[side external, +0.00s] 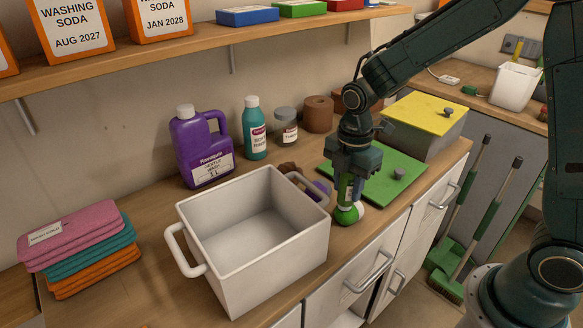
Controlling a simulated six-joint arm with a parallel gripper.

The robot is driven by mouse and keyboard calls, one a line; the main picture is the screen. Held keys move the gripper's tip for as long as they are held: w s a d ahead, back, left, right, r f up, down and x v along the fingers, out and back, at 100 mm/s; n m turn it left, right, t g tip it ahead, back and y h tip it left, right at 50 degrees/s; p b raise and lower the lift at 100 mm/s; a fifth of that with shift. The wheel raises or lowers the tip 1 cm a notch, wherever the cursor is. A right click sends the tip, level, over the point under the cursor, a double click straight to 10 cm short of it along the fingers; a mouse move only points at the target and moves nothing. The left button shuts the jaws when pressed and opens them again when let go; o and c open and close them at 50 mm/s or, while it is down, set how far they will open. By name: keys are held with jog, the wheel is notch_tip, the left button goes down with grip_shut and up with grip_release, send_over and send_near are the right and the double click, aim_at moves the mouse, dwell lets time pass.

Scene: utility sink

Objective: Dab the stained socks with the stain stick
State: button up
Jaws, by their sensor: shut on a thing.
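My gripper (351,178) points down beside the right rim of the white tub and is shut on an upright green stick with a pale label (345,190), which looks like the stain stick. Directly below it is a rounded green and white bundle (347,215), likely a rolled sock, on the wooden counter. The stick's lower end appears to meet the bundle, but I cannot tell if they touch. A purple bundle (320,188) and a brown one (288,168) sit behind the tub, partly hidden by its rim and handle. No stains can be made out.
The empty white tub (198,242) stands at the counter's front. A purple jug (202,150), teal bottle (255,130) and jar (285,127) stand behind it. Folded cloths (72,240) lie left. A green board (385,185) and yellow-lidded box (425,115) are right. A shelf hangs above.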

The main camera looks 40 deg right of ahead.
jog(key=shift+r, duration=0.1)
dwell(0.6)
jog(key=shift+r, duration=3.4)
jog(key=shift+d, duration=0.1)
